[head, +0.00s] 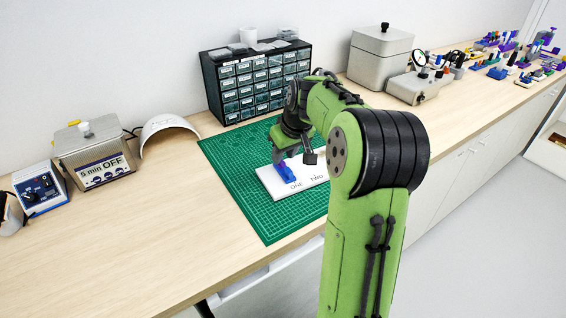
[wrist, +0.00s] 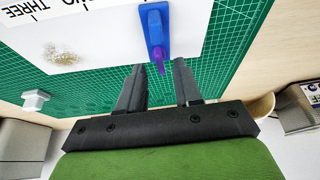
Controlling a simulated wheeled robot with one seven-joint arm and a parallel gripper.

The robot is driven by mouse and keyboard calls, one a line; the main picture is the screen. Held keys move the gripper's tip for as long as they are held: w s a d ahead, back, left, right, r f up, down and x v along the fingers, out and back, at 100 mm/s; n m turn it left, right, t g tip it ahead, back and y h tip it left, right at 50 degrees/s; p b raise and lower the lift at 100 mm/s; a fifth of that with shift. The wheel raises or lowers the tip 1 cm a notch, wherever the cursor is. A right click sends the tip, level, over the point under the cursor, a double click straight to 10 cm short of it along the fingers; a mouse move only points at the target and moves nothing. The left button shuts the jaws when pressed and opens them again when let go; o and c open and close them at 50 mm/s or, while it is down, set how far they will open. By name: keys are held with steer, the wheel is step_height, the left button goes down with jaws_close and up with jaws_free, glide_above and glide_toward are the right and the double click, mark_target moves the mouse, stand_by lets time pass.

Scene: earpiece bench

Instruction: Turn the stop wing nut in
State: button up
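A blue fixture (head: 284,172) stands on the white board (head: 318,175), beside the printed words ONE and TWO. In the wrist view the blue fixture (wrist: 155,35) is at upper middle, with a small purple part (wrist: 159,64) at its near end. I cannot tell for sure whether this purple part is the stop wing nut. My gripper (wrist: 160,68) is open, its two dark fingers apart, with the purple part near the gap between their tips. No contact shows. In the head view my gripper (head: 297,157) is over the board, partly hidden by my arm.
A green cutting mat (head: 257,213) lies under the board. A drawer cabinet (head: 258,82) stands behind. A timer box marked OFF (head: 95,160) and a blue device (head: 40,188) are at left. A tan patch (wrist: 62,55) and a pale block (wrist: 36,98) show in the wrist view.

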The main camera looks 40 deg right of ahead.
steer(key=shift+x, duration=1)
jaws_close()
steer(key=shift+m+h, duration=0.3)
steer(key=shift+m, duration=0.3)
jaws_free()
